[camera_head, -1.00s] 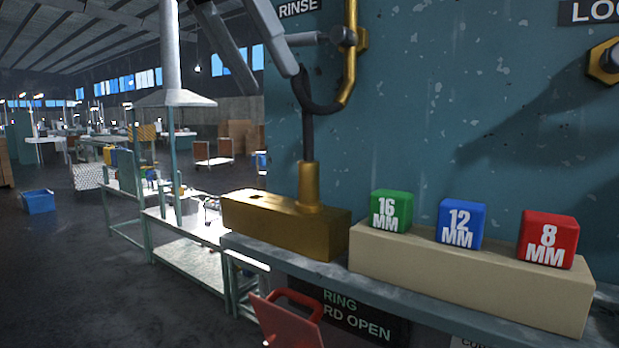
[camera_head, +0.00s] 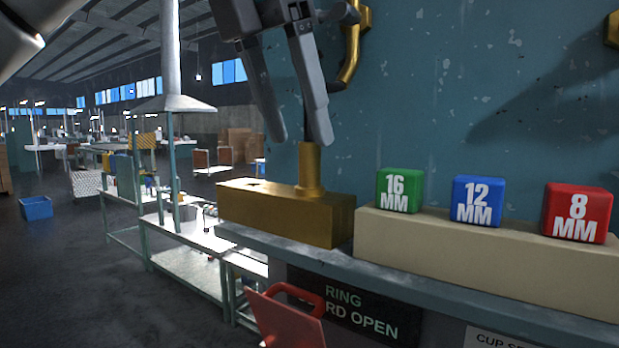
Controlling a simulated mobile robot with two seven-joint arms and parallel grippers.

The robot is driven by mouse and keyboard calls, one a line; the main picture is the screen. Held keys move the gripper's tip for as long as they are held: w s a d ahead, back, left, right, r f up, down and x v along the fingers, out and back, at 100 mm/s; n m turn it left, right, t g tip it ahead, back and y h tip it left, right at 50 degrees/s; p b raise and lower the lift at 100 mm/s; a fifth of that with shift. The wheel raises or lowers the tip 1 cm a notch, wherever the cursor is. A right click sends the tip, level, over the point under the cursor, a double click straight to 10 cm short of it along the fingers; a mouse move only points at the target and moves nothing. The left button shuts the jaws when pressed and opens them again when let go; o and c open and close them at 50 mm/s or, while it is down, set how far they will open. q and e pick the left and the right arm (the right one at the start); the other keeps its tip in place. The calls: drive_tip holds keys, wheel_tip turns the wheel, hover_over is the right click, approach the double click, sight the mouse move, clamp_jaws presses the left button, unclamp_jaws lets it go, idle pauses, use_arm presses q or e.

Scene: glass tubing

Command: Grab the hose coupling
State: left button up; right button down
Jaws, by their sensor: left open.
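The hose coupling (camera_head: 311,172) is a brass cylinder with a wider foot, upright on the left part of the shelf. It stands on a long brass block (camera_head: 270,212), near the block's right end. A dark hose runs up from its top and is now mostly hidden behind my gripper. My left gripper (camera_head: 300,140) is open and points down, with its fingertips just above the coupling's top in the picture. One finger appears left of the coupling and the other overlaps the line of the hose. I cannot tell the depth between them. My right gripper is out of view.
A beige block (camera_head: 480,252) on the shelf carries a green 16 MM cube (camera_head: 399,191), a blue 12 MM cube (camera_head: 477,202) and a red 8 MM cube (camera_head: 577,213). A curved brass pipe (camera_head: 352,55) runs on the teal wall behind.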

sight(305, 142)
use_arm(q)
drive_tip(key=x, duration=0.4)
drive_tip(key=shift+d+f, duration=0.3)
drive_tip(key=shift+f, duration=0.05)
clamp_jaws()
